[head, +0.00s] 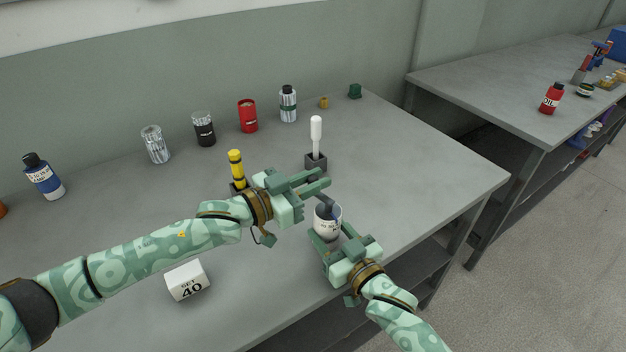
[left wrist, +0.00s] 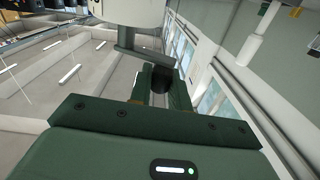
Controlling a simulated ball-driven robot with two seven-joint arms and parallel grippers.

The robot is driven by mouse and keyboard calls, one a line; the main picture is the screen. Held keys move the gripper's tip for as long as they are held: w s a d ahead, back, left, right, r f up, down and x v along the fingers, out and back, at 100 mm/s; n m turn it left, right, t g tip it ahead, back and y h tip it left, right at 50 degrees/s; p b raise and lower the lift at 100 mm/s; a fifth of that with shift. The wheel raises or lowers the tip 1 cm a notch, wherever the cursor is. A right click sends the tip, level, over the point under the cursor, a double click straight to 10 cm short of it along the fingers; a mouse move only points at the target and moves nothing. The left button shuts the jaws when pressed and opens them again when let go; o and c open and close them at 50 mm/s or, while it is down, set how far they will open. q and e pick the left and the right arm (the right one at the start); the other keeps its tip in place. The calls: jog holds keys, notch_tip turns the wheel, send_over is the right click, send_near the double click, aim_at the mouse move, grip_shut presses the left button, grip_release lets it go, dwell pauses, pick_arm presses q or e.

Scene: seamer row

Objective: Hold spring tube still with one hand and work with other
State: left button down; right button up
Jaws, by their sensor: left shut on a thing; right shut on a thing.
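A white tube (head: 328,224) with dark lettering and an open dark mouth stands upright near the table's front edge. My right gripper (head: 332,238) is shut on the white tube from the front. My left gripper (head: 322,186) is above and behind it, shut on a dark grey bent tool (head: 326,202). The tool's lower end reaches to the mouth of the tube; how far in it goes is hidden. In the left wrist view the tool shows as a grey bar (left wrist: 140,50) beyond the fingers, beside the white tube (left wrist: 125,10).
A yellow-and-black tool (head: 236,166) and a white-handled tool (head: 316,132) stand in dark holders behind my left gripper. Several cans and bottles line the back, including a red can (head: 247,116). A white block marked 40 (head: 187,281) sits front left. The table's right side is clear.

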pick_arm(q)
jog(key=shift+s+d+n+t+y, duration=0.1)
jog(key=shift+s+n+t+y, duration=0.3)
jog(key=shift+n+t+y, duration=0.4)
pick_arm(e)
jog(key=shift+f, duration=0.2)
pick_arm(q)
jog(key=n+t+y, duration=0.2)
jog(key=shift+s+a+t+y, duration=0.2)
jog(key=shift+a+t+y, duration=0.1)
jog(key=shift+a, duration=0.1)
jog(key=c, duration=1.4)
grip_release()
jog(key=shift+o, duration=0.2)
